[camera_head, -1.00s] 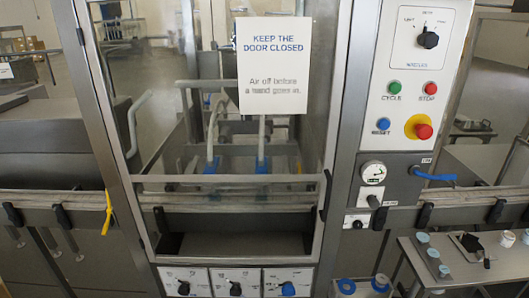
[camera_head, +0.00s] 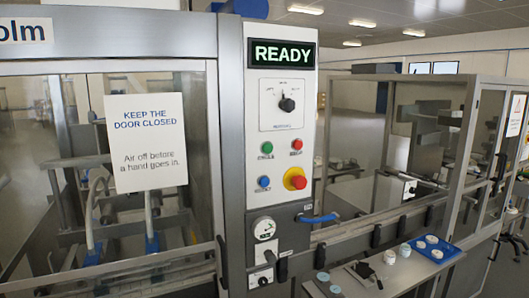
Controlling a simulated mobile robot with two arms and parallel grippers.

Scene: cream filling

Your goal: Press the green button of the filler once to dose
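The green button (camera_head: 267,148) sits on the white control panel of the filler, above the label that reads CYCLE. A red button (camera_head: 297,145) is to its right, a blue button (camera_head: 264,182) is below it, and a red emergency knob on a yellow ring (camera_head: 296,179) is at lower right. A black selector knob (camera_head: 287,104) is above. The display (camera_head: 282,53) at the top of the panel reads READY in green. Neither of my grippers is in view.
The filler's glass door (camera_head: 140,230) with its KEEP THE DOOR CLOSED sign is left of the panel. A gauge (camera_head: 265,228) and a blue lever (camera_head: 318,218) are below it. A small table (camera_head: 392,272) with a blue tray (camera_head: 449,247) and several small jars stands at lower right.

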